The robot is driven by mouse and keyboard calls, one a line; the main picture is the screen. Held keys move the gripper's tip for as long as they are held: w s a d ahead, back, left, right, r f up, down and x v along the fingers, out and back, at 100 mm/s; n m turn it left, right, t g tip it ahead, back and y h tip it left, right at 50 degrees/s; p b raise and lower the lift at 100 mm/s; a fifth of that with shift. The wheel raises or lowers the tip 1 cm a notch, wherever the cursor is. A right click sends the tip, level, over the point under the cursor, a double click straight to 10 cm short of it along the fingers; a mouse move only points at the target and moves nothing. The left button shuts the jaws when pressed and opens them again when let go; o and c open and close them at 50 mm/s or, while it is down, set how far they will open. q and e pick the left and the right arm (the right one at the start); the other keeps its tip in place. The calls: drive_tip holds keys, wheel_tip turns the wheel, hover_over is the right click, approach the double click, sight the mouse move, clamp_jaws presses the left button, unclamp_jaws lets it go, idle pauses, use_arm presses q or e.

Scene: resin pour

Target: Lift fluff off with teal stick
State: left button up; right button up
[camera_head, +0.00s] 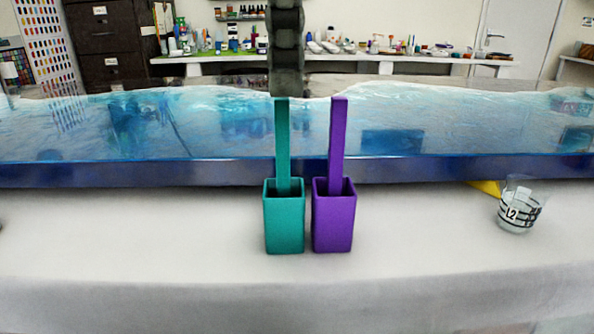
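The teal stick (282,140) stands upright in an open-topped teal holder (284,225) on the pale front surface. My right gripper (286,88) is dark and comes down from the top of the picture. Its lower end is at the top of the teal stick. I cannot tell whether it touches the stick, or whether its fingers are open or shut. My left gripper is out of view. I cannot make out any fluff on the glossy blue resin slab (210,135) behind the holders.
A purple stick (338,140) stands in a purple holder (333,225) close to the right of the teal one. A clear cup (516,212) marked L2 stands at the right, near a yellow thing (485,187). The front surface left of the holders is largely clear.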

sight(282, 140)
drive_tip(key=f, duration=0.3)
drive_tip(key=shift+s+a+f+b, duration=0.1)
drive_tip(key=shift+s+f+b, duration=0.05)
drive_tip(key=shift+s+b, duration=0.15)
wheel_tip(282, 140, down, 3)
drive_tip(key=shift+s+f, duration=0.1)
drive_tip(key=shift+f, duration=0.1)
drive_tip(key=shift+a+f, duration=0.1)
drive_tip(key=shift+f, duration=0.15)
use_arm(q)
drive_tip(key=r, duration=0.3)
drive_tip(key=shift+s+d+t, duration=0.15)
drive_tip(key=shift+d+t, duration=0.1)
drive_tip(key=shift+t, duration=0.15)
use_arm(e)
drive_tip(key=shift+c, duration=0.3)
clamp_jaws()
